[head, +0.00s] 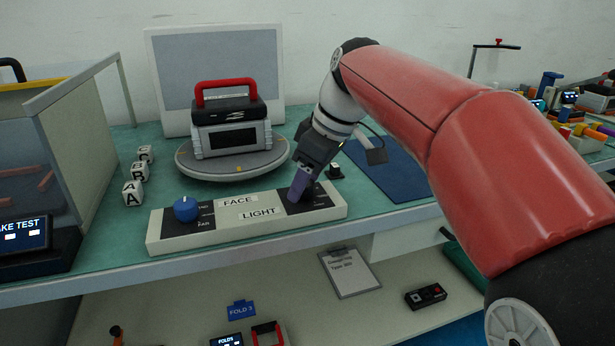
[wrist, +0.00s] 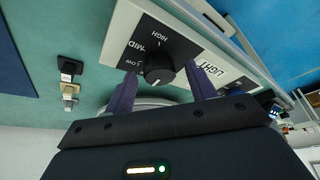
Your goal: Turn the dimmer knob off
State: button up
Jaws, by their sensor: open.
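A white control panel (head: 235,232) lies along the bench's front edge, with FACE and LIGHT labels. The black dimmer knob (wrist: 159,69) is beside the LIGHT label in the wrist view, with HIGH, MID and LOW markings around it. A small pale mark shows near its rim; its exact setting is hard to read. My gripper (head: 299,190) is over the panel's right end and hides this knob in the head view. In the wrist view, my gripper (wrist: 160,76) is open, with one purple finger on each side of the knob; contact cannot be told.
A blue knob (head: 186,209) is on the panel's left end. Behind the panel, a grey device with a red handle (head: 229,124) stands on a round turntable (head: 190,165). Lettered cubes (head: 133,193) stand left.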

jog(key=shift+r, duration=0.1)
jog(key=v, duration=0.7)
jog(key=shift+d+r, duration=0.15)
jog(key=shift+r, duration=0.1)
jog(key=s+d+f+m+t+h, duration=0.1)
jog(key=s+d+f+m, duration=0.5)
jog(key=s+f, duration=0.2)
jog(key=shift+s+d+m+t+h, duration=0.3)
jog(key=shift+s+t+h, duration=0.1)
jog(key=shift+s, duration=0.3)
jog(key=s+d+f+m, duration=0.1)
jog(key=s+f+m, duration=0.1)
jog(key=s+f, duration=0.1)
jog(key=s+d+f+m+t+h, duration=0.1)
jog(key=s+f+m, duration=0.1)
jog(key=f, duration=0.4)
jog(key=s+d+f+m+h, duration=0.1)
jog(key=s+d+f, duration=0.1)
jog(key=s+f, duration=0.2)
jog(key=shift+s+f+m+t, duration=0.25)
jog(key=shift+f+m+t, duration=0.05)
jog(key=shift+m, duration=0.1)
jog(key=shift+c, duration=0.3)
